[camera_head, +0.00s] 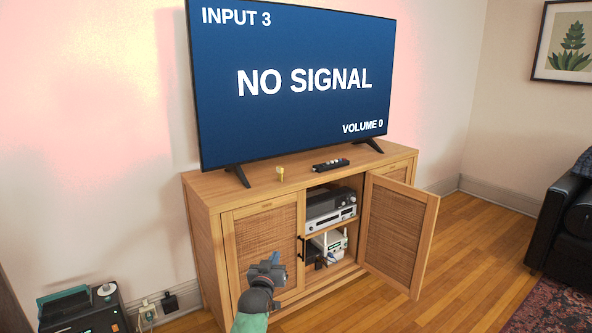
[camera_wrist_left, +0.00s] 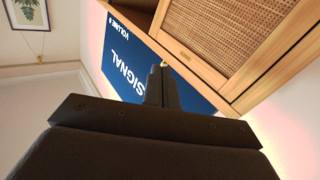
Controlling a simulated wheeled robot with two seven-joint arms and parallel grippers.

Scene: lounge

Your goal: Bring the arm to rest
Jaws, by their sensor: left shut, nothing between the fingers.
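My left gripper (camera_head: 266,266) is in front of the closed left door of the wooden TV cabinet (camera_head: 205,215), at the bottom middle of the head view. Its fingers are shut together with nothing between them, as the left wrist view (camera_wrist_left: 162,88) also shows. The gripper looks apart from the cabinet, though the exact gap is hard to judge. My right gripper is not in view. In the left wrist view the cabinet (camera_wrist_left: 195,65) and the TV appear upside down.
The TV (camera_head: 290,125) on the cabinet reads NO SIGNAL. A small yellow item (camera_head: 280,173) and a dark remote-like object (camera_head: 331,165) lie before it. Devices (camera_head: 330,210) sit inside the open compartment. A dark armchair (camera_head: 568,225) is at right; bare floor (camera_head: 470,250) lies between.

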